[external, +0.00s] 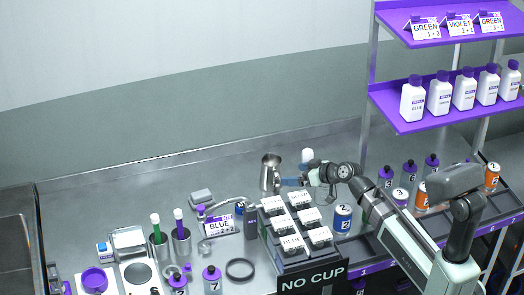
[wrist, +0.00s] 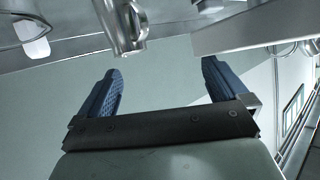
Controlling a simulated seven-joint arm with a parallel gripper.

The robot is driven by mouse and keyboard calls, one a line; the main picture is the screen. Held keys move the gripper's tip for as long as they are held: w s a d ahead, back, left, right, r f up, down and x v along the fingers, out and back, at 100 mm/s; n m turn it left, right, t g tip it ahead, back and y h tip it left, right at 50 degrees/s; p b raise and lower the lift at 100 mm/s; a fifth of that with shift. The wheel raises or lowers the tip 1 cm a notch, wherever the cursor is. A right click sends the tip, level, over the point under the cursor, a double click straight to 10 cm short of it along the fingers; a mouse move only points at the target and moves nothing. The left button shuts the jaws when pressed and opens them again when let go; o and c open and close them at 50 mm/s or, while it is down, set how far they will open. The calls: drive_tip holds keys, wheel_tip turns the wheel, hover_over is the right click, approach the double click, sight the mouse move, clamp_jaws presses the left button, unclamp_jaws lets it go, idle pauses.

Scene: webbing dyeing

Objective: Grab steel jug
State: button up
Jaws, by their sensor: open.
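The steel jug (external: 270,172) stands upright on the steel counter near the back, left of my gripper (external: 287,182). In the wrist view the jug (wrist: 120,24) is at the top, cut off by the frame edge, ahead of the left finger. My gripper (wrist: 162,68) is open, with two blue padded fingers wide apart and nothing between them. In the external view the fingers point left at the jug's side, close to it; I cannot tell whether they touch it.
A rack of white-labelled blocks (external: 297,222) stands in front of the jug, with a "NO CUP" sign (external: 312,279). A white object (external: 307,157) is behind my gripper. A blue can (external: 343,217) stands to the right.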

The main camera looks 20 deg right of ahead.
sight(280, 165)
drive_tip(key=shift+m+t+h, duration=0.5)
drive_tip(key=shift+t, duration=0.2)
drive_tip(key=w+f, duration=0.1)
drive_tip(key=w, duration=0.2)
drive_tip(key=w+f, duration=0.1)
drive_tip(key=w, duration=0.2)
drive_tip(key=w+f, duration=0.2)
drive_tip(key=w, duration=0.1)
drive_tip(key=shift+w+a, duration=0.1)
drive_tip(key=shift+w, duration=0.05)
drive_tip(key=shift+x, duration=3)
drive_tip(key=shift+f, duration=0.15)
drive_tip(key=c, duration=1.2)
drive_tip(key=shift+o, duration=0.2)
